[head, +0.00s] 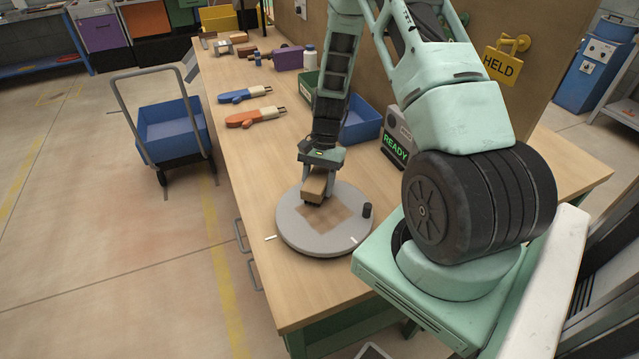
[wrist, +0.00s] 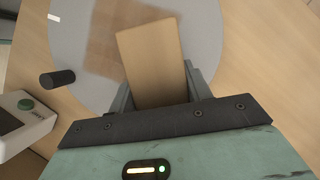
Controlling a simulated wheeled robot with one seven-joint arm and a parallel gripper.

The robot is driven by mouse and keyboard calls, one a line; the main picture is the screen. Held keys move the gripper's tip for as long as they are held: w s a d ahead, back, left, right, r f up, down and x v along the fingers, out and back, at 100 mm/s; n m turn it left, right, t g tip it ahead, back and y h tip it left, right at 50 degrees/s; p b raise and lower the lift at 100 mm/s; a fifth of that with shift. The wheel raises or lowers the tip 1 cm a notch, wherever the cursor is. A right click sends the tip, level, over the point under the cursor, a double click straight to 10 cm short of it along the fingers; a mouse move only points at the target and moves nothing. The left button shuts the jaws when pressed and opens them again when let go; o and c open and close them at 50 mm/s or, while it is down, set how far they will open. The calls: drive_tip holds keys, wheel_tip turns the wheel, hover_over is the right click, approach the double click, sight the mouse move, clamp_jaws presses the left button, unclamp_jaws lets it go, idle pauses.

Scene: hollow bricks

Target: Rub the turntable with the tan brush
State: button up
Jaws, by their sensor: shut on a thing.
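The turntable (head: 300,235) is a round grey disc on the wooden workbench, with a brownish square patch on its top and a small black knob (head: 367,210) at its right edge. My gripper (head: 318,183) is over the patch, shut on the tan brush (head: 314,187). The brush's dark underside is at or just above the patch; I cannot tell whether it touches. In the wrist view the tan brush (wrist: 152,62) sits between the fingers and hides part of the turntable (wrist: 205,30).
A READY box (head: 395,147) and a blue bin (head: 362,122) stand behind the turntable. Blue-handled (head: 243,94) and orange-handled (head: 255,117) tools lie at the left rear. A blue cart (head: 170,130) stands on the floor. The bench left of the turntable is clear.

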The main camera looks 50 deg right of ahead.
sight(318, 181)
drive_tip(key=r, duration=0.2)
drive_tip(key=r+p, duration=0.1)
drive_tip(key=shift+s+r, duration=0.25)
drive_tip(key=shift+r, duration=0.1)
drive_tip(key=shift+w+r+p, duration=0.15)
drive_tip(key=shift+r+p, duration=0.15)
drive_tip(key=shift+p, duration=0.1)
drive_tip(key=shift+r+p, duration=1.45)
drive_tip(key=shift+r, duration=0.55)
